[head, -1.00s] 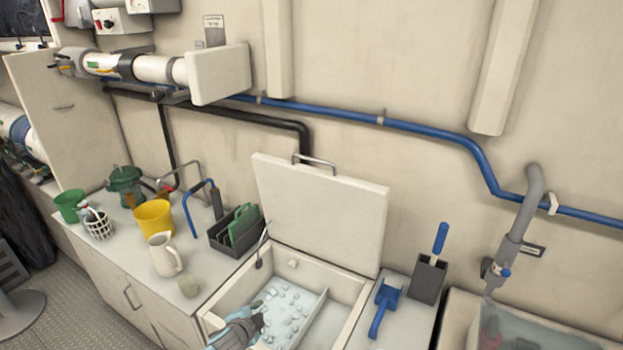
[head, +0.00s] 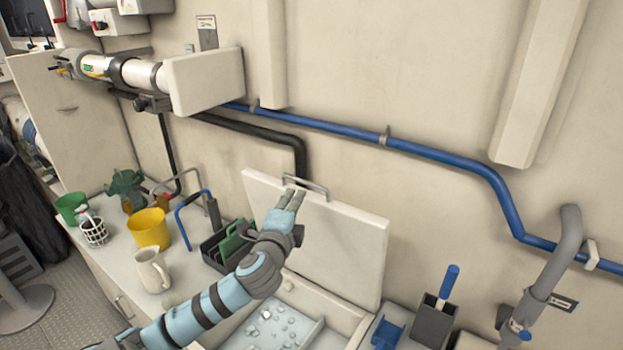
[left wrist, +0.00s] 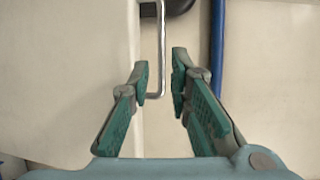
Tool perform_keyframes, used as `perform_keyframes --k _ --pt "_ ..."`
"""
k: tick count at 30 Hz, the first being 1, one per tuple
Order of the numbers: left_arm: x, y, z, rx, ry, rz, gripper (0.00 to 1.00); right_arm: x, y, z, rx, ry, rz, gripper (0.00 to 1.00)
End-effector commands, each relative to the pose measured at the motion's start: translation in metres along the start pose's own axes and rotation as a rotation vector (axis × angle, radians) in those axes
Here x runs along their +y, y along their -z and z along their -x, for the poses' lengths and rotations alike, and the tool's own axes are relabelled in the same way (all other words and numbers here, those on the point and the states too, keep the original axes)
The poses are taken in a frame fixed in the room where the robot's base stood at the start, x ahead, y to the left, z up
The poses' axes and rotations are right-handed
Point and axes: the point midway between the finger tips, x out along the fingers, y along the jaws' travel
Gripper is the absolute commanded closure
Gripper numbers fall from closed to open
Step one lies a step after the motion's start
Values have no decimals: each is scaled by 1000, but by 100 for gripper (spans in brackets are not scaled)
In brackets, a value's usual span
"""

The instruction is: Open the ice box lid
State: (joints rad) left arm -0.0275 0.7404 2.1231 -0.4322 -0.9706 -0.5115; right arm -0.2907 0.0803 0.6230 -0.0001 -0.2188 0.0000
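The ice box lid (head: 345,240) is a cream panel standing raised at the back of the ice box (head: 343,318), near the wall. Its metal handle (head: 314,188) is on the top edge. My left gripper (head: 291,196) is up in front of the lid's upper left part, close to the handle. In the left wrist view its fingers (left wrist: 160,78) are apart, and the handle (left wrist: 162,45) shows in the gap between the fingertips. I cannot tell whether they touch it. My right gripper is not in view.
Ice pieces (head: 266,315) lie inside the open box. Left on the counter are a yellow pot (head: 149,230), a cream jug (head: 152,270) and a dark rack (head: 213,255). A blue scoop (head: 387,332) and a grey holder (head: 431,320) stand right. A blue pipe (head: 440,160) runs along the wall.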

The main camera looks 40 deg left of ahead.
Motion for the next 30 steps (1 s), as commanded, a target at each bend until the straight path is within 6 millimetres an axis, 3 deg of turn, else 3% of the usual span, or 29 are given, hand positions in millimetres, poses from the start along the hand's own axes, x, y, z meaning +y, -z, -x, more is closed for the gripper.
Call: perform_keyframes --k 6,12,18,24,28,30 --pt "3 2 -70 -5 -8 2 82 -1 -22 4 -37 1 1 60" --pt "4 5 -107 1 -9 2 82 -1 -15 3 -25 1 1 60" --pt "5 6 -119 4 -9 0 82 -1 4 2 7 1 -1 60" --pt "5 6 -120 5 -9 0 82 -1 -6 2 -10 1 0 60" --pt "5 6 -120 5 -9 0 100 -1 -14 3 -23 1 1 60" --pt "5 6 -120 5 -9 0 100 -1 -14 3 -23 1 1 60"
